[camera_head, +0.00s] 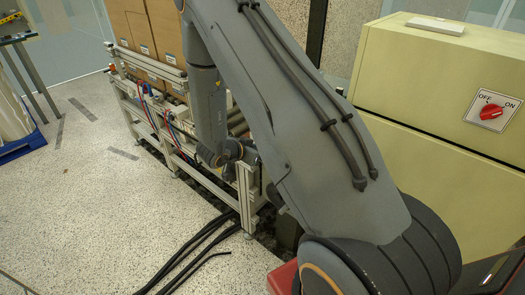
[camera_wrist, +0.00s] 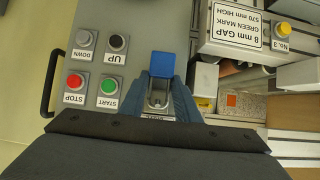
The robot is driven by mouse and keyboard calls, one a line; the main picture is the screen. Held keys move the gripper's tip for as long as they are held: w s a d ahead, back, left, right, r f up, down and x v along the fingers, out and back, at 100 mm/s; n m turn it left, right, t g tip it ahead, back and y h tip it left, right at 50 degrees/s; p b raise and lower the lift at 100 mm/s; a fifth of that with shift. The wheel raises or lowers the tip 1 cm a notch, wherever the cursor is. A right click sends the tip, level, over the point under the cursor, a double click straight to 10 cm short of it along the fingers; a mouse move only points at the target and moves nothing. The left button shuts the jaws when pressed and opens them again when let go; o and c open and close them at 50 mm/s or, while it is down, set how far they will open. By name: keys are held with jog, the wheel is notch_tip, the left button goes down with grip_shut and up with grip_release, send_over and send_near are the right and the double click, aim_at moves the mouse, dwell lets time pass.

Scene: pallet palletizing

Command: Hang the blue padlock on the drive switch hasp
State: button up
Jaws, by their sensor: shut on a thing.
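In the wrist view the blue padlock (camera_wrist: 162,65) shows as a blue block at the fingertips of my gripper (camera_wrist: 161,88). My gripper is shut on the padlock, one finger on each side. Between the fingers, below the blue body, a small grey metal part (camera_wrist: 157,99) shows; I cannot tell whether it is the shackle or the drive switch hasp. A partly covered label (camera_wrist: 154,118) lies under it on the grey panel (camera_wrist: 119,75). Whether the shackle passes through the hasp cannot be seen. In the head view my arm hides the gripper and padlock.
Left of the padlock are UP, DOWN, red STOP (camera_wrist: 74,81) and green START (camera_wrist: 109,87) buttons. A black handle (camera_wrist: 49,85) edges the panel. A sign (camera_wrist: 238,25) and yellow button (camera_wrist: 284,29) lie right. The head view shows a red OFF/ON switch (camera_head: 491,111) on a beige cabinet.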

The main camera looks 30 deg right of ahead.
dwell(0.4)
jog(key=o, duration=1.1)
jog(key=b+v, duration=0.1)
jog(key=v, duration=0.6)
jog(key=shift+a+r, duration=0.2)
jog(key=shift+a, duration=0.15)
